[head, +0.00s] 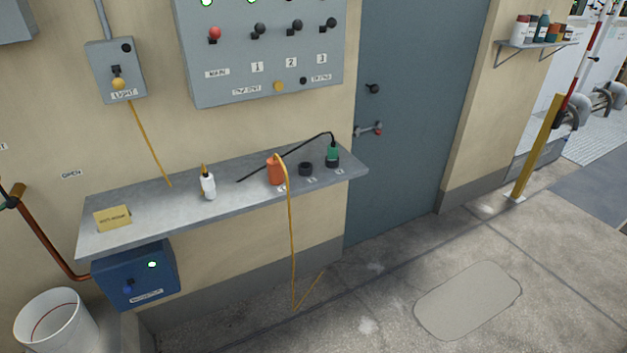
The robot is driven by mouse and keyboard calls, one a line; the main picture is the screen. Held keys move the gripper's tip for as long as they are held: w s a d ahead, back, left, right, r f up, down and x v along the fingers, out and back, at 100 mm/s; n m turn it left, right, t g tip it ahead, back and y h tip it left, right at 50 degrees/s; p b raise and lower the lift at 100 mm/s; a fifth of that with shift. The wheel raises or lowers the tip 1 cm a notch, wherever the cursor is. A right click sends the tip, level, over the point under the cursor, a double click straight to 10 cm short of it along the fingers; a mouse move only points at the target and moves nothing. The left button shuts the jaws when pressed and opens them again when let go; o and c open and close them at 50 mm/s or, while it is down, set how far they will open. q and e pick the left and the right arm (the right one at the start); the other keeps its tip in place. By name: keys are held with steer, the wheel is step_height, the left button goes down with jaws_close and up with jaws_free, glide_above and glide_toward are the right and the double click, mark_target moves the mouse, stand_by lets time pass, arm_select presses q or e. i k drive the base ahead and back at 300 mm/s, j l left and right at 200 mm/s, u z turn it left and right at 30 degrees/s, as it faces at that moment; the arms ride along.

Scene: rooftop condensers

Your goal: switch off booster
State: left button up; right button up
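A blue box (136,273) is fixed under the left end of the grey shelf. Its front has a lit green lamp (152,265), a small dark blue knob or button (127,289) and a white label (146,297). The label is too small to read for certain, so I cannot tell whether this is the booster. A grey wall panel (262,60) above the shelf has one red-topped lever (215,34), several black-topped levers and lit green lamps, cut off at the top. Neither of my grippers is in view.
The shelf (150,221) holds a yellow block, a white bottle, an orange plug and a green plug with cables. A white bucket (57,322) stands left of the blue box, near a copper pipe (45,240). A grey door (405,110) is shut.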

mark_target(128, 289)
steer(key=u, duration=1.5)
